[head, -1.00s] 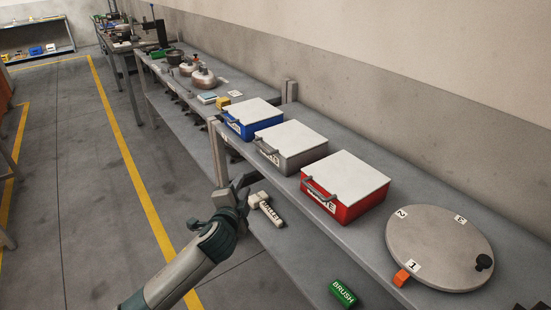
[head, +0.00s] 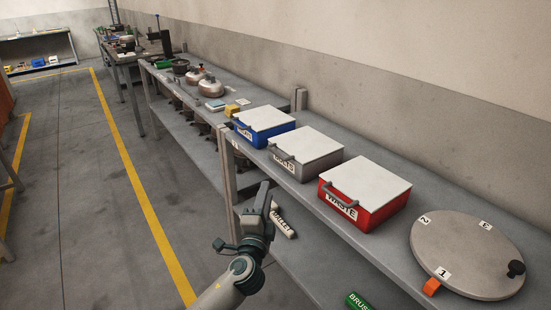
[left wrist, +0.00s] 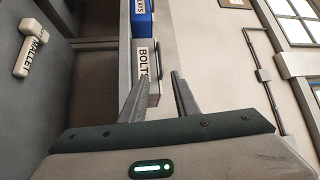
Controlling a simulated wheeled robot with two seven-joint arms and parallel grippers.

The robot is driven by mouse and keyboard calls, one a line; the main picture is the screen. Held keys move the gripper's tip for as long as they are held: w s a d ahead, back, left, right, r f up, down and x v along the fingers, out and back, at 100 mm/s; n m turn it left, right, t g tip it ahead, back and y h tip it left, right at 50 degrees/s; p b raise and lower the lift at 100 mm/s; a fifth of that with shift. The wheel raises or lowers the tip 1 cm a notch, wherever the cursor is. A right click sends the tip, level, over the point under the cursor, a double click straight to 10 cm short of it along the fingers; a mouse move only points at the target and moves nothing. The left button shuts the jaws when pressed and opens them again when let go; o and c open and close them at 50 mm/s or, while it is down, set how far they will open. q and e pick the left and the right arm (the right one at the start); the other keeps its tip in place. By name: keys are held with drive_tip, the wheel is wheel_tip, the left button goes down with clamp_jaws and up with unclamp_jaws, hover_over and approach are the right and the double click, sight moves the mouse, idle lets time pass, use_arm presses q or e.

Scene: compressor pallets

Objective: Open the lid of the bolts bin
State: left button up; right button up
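The bolts bin (head: 300,167) is a grey box with a flat white lid (head: 306,146), which lies closed. It stands on the bench between a blue bin and a red bin, with a handle at its front. Its BOLTS label (left wrist: 143,62) shows in the left wrist view, just beyond the fingers. My left gripper (head: 269,190) is in front of the bench, below the bolts bin and apart from it. In the left wrist view its two fingers (left wrist: 159,76) are spread with nothing between them. My right gripper is not in view.
The blue bin (head: 262,134) stands to the left and the red WASTE bin (head: 365,212) to the right. A round numbered plate (head: 467,250) lies farther right. A mallet (head: 283,220) and a green brush (head: 358,301) lie on the lower shelf.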

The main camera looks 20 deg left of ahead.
use_arm(q)
drive_tip(key=w+a+r+p, duration=0.1)
drive_tip(key=w+a+r, duration=0.1)
drive_tip(key=w, duration=1.4)
drive_tip(key=shift+w+r, duration=0.2)
drive_tip(key=shift+w, duration=0.2)
drive_tip(key=shift+a, duration=0.1)
clamp_jaws()
